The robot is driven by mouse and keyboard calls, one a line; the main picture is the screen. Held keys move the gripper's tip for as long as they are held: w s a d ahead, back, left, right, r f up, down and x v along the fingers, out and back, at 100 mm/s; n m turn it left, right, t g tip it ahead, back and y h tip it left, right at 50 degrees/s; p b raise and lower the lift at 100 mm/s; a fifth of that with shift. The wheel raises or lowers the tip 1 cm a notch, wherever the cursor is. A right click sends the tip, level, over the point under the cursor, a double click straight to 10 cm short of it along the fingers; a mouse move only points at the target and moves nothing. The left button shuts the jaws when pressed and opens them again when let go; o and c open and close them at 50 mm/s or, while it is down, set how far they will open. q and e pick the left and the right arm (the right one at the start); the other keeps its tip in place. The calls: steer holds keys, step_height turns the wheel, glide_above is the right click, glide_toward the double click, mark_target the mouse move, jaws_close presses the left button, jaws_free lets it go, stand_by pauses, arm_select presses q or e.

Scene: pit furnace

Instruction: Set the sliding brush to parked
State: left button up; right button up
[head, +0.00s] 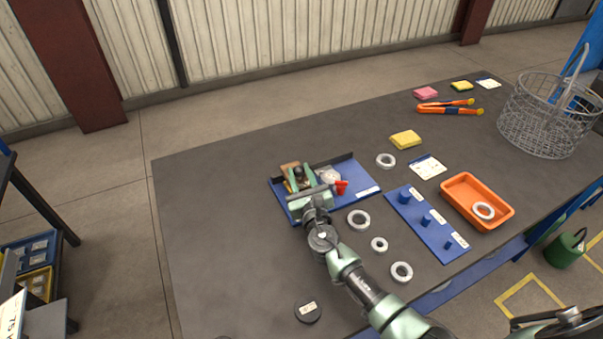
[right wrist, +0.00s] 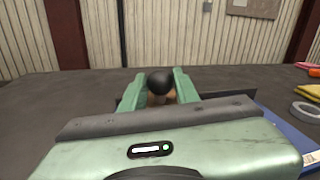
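The sliding brush shows as a black round knob (right wrist: 160,82) on a brownish base. In the head view the brush (head: 290,167) sits at the back left of a blue board (head: 357,190), mostly hidden by my gripper. My right gripper (head: 298,177) reaches over it from the front, its two green fingers on either side of the knob. In the right wrist view the fingers (right wrist: 160,88) flank the knob closely; whether they press on it I cannot tell. The brush's track and any parked mark are hidden.
A red part (head: 341,187) and a whitish lump (head: 329,176) are on the board, right of my gripper. Several metal rings (head: 358,220), a blue peg plate (head: 437,240) and an orange tray (head: 463,188) lie to the right. The table's left part is clear.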

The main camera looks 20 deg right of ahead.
steer(key=o, duration=0.3)
steer(key=shift+o, duration=0.2)
steer(key=shift+s, duration=0.15)
steer(key=s, duration=0.7)
steer(key=shift+s+a, duration=0.2)
steer(key=shift+s, duration=0.15)
